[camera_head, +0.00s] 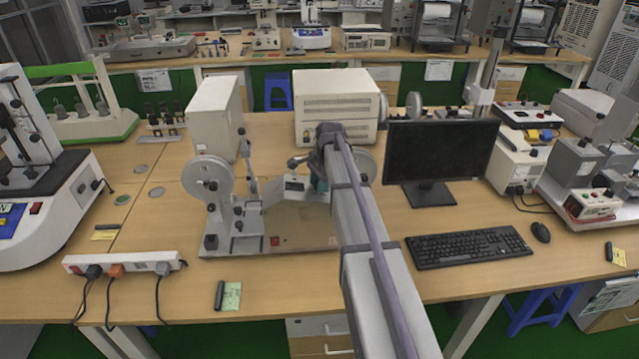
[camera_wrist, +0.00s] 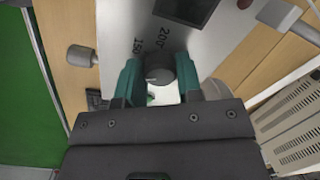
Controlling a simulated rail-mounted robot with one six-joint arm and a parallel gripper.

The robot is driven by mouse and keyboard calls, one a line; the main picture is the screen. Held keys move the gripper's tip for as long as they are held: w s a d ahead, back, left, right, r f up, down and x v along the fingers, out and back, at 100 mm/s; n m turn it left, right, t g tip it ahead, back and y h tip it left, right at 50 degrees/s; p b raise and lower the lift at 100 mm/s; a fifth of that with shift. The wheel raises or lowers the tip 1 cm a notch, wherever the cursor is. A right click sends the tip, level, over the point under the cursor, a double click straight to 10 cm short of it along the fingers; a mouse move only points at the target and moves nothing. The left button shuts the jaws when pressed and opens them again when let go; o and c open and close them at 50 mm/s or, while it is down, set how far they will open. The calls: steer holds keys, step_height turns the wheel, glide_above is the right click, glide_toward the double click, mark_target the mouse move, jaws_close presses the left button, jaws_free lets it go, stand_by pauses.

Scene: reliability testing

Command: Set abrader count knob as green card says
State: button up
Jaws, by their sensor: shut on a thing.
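The abrader (camera_head: 240,240) stands mid-table in the head view, with a wheel at each side and a sloped light panel. The count knob (camera_wrist: 157,75), dark and round, shows in the wrist view on the pale panel (camera_wrist: 205,42), near the printed marks 150 and 200. My gripper (camera_wrist: 159,80) has its teal fingers on both sides of the knob and is shut on it. My arm hides part of the abrader in the head view. The green card (camera_head: 232,296) lies at the table's front edge; its writing is too small to read.
A black marker-like object (camera_head: 219,295) lies beside the green card. A power strip (camera_head: 124,264) is to the left. The monitor (camera_head: 440,155) and keyboard (camera_head: 470,246) stand right of my arm. A pale cabinet (camera_head: 337,100) stands behind the abrader.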

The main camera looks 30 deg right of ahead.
steer(key=o, duration=0.9)
steer(key=r+p, duration=0.3)
steer(key=d+r+p, duration=0.1)
steer(key=r+p, duration=0.3)
steer(key=s+r+p, duration=0.1)
steer(key=r+p, duration=0.2)
steer(key=shift+d+r+p, duration=0.3)
steer(key=shift+d, duration=0.05)
